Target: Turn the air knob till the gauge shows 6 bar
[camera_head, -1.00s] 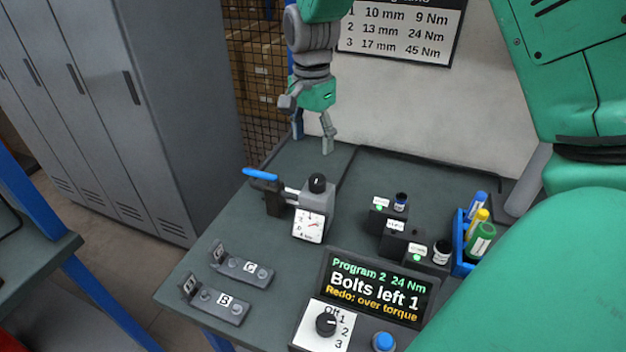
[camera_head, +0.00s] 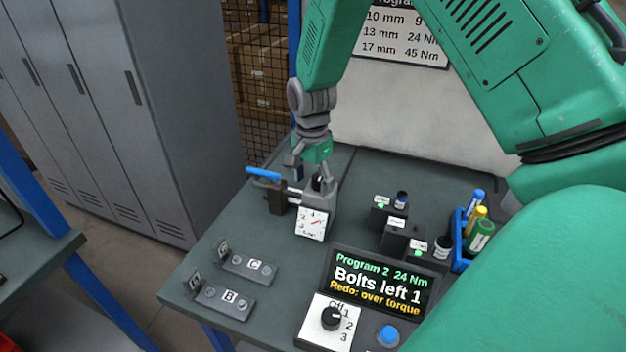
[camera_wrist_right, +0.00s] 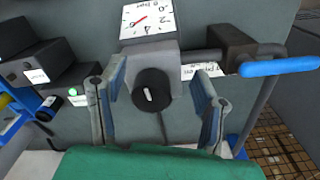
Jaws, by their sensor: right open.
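The black air knob (camera_wrist_right: 152,90) sits on the grey regulator body (camera_wrist_right: 150,59) and shows a white pointer mark in the right wrist view. The gauge (camera_head: 312,224) is a white square dial with a red needle on the regulator's front. It shows upside down in the wrist view (camera_wrist_right: 147,19), and I cannot read its value surely. My right gripper (camera_head: 308,173) is over the regulator. In the wrist view its open fingers (camera_wrist_right: 158,98) stand on either side of the knob, with gaps visible. In the head view the fingers partly hide the knob. My left gripper is not in view.
A blue-handled valve (camera_head: 263,173) joins the regulator's left side. A screen (camera_head: 377,283) reads "Bolts left 1", with a selector knob (camera_head: 331,317) and blue button (camera_head: 388,336) below. Brackets marked B (camera_head: 225,299) and C (camera_head: 247,267) lie at left. Black holders (camera_head: 402,238) stand at right.

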